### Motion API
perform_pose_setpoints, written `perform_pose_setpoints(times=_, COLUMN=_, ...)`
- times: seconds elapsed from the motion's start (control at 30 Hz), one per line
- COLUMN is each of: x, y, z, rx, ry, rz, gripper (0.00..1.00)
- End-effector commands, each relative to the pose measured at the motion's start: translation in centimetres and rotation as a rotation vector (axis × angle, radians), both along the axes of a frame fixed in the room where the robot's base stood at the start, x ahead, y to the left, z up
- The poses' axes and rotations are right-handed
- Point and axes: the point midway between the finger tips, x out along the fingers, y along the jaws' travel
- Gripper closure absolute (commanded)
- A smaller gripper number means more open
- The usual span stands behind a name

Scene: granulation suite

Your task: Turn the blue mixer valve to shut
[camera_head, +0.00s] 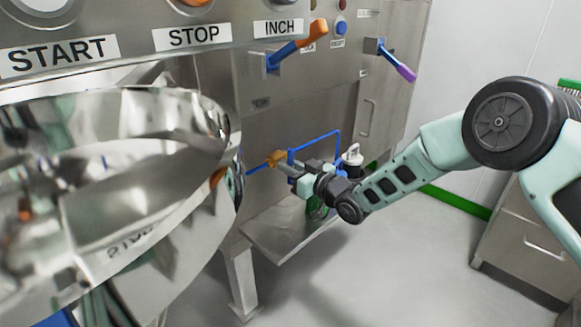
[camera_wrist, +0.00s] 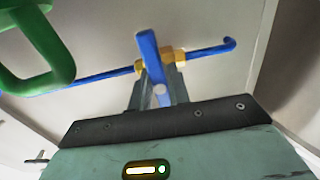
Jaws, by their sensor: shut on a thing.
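The blue mixer valve is a blue lever handle (camera_wrist: 152,62) on a brass body (camera_wrist: 178,56), set in a thin blue pipe (camera_wrist: 95,77) along the steel machine. In the wrist view the lever stands across the pipe, close to upright in the picture. My gripper (camera_wrist: 158,90) is shut on the blue lever, with a finger on each side of it. In the head view the brass valve body (camera_head: 277,158) and the blue pipe (camera_head: 325,137) show low on the machine front. There my gripper (camera_head: 290,167) reaches the valve from the right and partly hides the lever.
A green ring-shaped handle (camera_wrist: 50,50) is close at the upper left in the wrist view. A steel shelf (camera_head: 285,225) lies below my gripper. An orange-and-blue lever (camera_head: 297,46) and a purple-tipped lever (camera_head: 397,60) stick out above. A large steel bowl (camera_head: 150,170) fills the left.

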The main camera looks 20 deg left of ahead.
Motion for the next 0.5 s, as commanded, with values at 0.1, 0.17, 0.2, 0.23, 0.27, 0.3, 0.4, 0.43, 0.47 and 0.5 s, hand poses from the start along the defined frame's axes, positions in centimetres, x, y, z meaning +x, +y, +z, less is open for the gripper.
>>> perform_pose_setpoints(times=0.1, x=-0.06, y=-0.04, z=-0.21, rx=-0.003, ry=0.003, rz=0.001, gripper=1.0)
perform_pose_setpoints(times=0.17, x=-0.06, y=-0.04, z=-0.21, rx=-0.004, ry=0.003, rz=0.001, gripper=1.0)
perform_pose_setpoints(times=0.2, x=-0.06, y=-0.04, z=-0.22, rx=-0.004, ry=0.003, rz=0.001, gripper=0.77)
perform_pose_setpoints(times=0.23, x=-0.06, y=-0.04, z=-0.21, rx=-0.004, ry=0.003, rz=0.0, gripper=0.68)
perform_pose_setpoints(times=0.27, x=-0.06, y=-0.05, z=-0.2, rx=-0.003, ry=0.002, rz=0.0, gripper=0.6)
perform_pose_setpoints(times=0.3, x=-0.05, y=-0.04, z=-0.19, rx=-0.003, ry=0.002, rz=0.0, gripper=0.6)
perform_pose_setpoints(times=0.4, x=-0.04, y=-0.04, z=-0.13, rx=-0.003, ry=0.001, rz=0.0, gripper=0.6)
perform_pose_setpoints(times=0.43, x=-0.03, y=-0.03, z=-0.12, rx=-0.003, ry=0.001, rz=0.0, gripper=0.6)
perform_pose_setpoints(times=0.47, x=-0.03, y=-0.03, z=-0.11, rx=-0.002, ry=0.0, rz=0.0, gripper=0.6)
perform_pose_setpoints(times=0.5, x=-0.03, y=-0.03, z=-0.09, rx=-0.002, ry=0.0, rz=0.0, gripper=0.6)
